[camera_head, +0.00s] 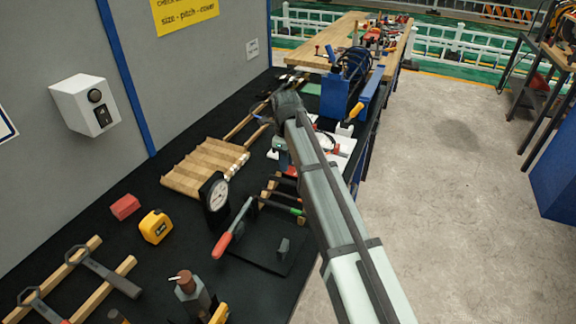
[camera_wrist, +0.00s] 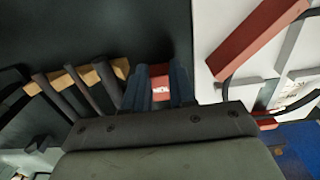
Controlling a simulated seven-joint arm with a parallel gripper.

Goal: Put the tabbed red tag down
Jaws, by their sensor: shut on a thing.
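In the wrist view my gripper (camera_wrist: 159,80) is shut on the tabbed red tag (camera_wrist: 160,88). The tag is a small red piece with white lettering, held between the two dark fingers. Most of it is hidden by the fingers and the gripper body, and its tab cannot be made out. The dark bench top (camera_wrist: 150,25) shows beyond the fingertips; I cannot tell whether the tag touches it. In the head view my arm reaches over the bench, and the tag cannot be made out.
A wooden rack with dark bars (camera_wrist: 75,76) is left of the fingers. A white tray (camera_wrist: 225,25) with a red bar (camera_wrist: 258,38) is to the right. A dial gauge (camera_head: 215,193), slatted wooden board (camera_head: 208,165) and yellow tape measure (camera_head: 155,226) stand on the bench.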

